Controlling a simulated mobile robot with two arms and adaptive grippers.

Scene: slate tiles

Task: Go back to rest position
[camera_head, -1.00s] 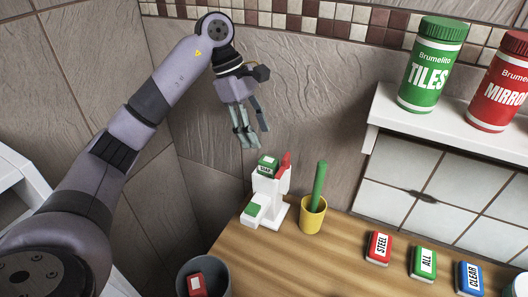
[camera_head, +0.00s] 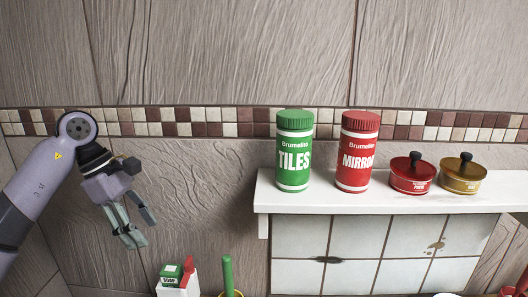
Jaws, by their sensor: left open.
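My left gripper (camera_head: 131,237) hangs at the left of the head view, fingers pointing down and a little right. Its fingers are apart and nothing shows between them. It is in front of the slate-tiled wall, above and left of the white soap stand (camera_head: 178,281). My right gripper is not in view.
A white shelf (camera_head: 400,199) holds a green TILES can (camera_head: 295,155), a red MIRROR can (camera_head: 357,155), a red pot (camera_head: 412,176) and a yellow pot (camera_head: 461,176). A green stick (camera_head: 228,275) stands at the bottom edge. The wall between gripper and shelf is clear.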

